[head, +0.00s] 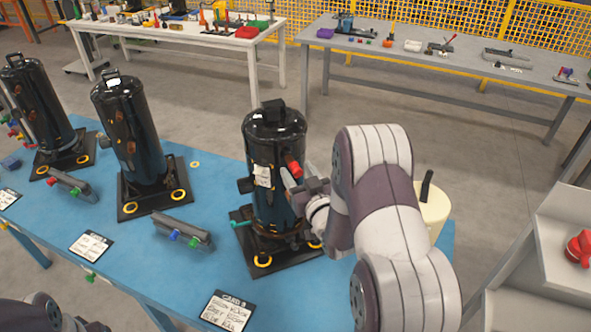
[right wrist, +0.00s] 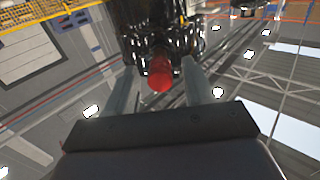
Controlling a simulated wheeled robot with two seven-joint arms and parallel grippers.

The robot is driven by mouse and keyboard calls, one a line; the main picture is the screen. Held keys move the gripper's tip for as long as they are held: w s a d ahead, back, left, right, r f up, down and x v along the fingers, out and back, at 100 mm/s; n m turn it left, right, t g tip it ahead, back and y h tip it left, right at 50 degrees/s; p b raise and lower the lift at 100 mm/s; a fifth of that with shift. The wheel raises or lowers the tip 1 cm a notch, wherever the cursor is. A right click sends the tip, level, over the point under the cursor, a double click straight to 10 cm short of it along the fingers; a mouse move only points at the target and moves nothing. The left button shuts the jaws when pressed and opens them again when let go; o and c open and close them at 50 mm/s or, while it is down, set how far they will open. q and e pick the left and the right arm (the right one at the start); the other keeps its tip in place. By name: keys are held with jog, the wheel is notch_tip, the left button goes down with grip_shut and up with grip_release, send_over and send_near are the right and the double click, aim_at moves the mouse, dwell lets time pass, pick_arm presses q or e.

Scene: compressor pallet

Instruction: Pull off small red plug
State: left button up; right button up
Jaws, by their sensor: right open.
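The small red plug (head: 293,168) sits on the upper right side of the nearest black compressor (head: 272,205), just beside a white label. In the right wrist view the red plug (right wrist: 160,76) points at the camera, between the two fingers. My right gripper (head: 293,182) reaches in from the right at the plug's height. Its jaws (right wrist: 160,90) are open, with a finger on either side of the plug; contact cannot be made out. Only part of my left arm shows at the bottom left, and its gripper is not visible.
Two more black compressors (head: 130,130) (head: 40,105) stand to the left on the blue table (head: 150,240). Grey holders with coloured plugs (head: 183,233) and printed cards (head: 228,312) lie along the front. A cream container (head: 434,212) stands behind my right arm. A shelf (head: 565,240) is at the right.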

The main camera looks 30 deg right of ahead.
dwell(0.7)
grip_shut()
jog(key=shift+s+a, duration=0.15)
jog(key=shift+s, duration=1.35)
jog(key=shift+s+a, duration=0.1)
jog(key=shift+s, duration=1.35)
